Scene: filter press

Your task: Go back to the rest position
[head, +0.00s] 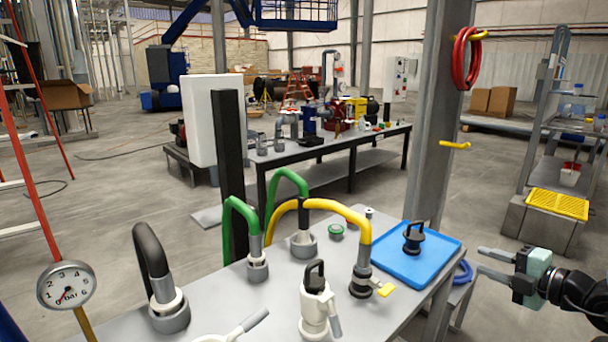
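My gripper (482,260) is at the right edge of the head view, to the right of the near grey table (245,299). Its two fingers point left and stand apart, with nothing seen between them. It is clear of the table and of the things on it. My arm reaches in from the lower right corner.
On the near table are a blue tray (441,256) with a black-handled part, several hose couplings, and a white valve (315,305). A steel column (437,130) stands behind the tray.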

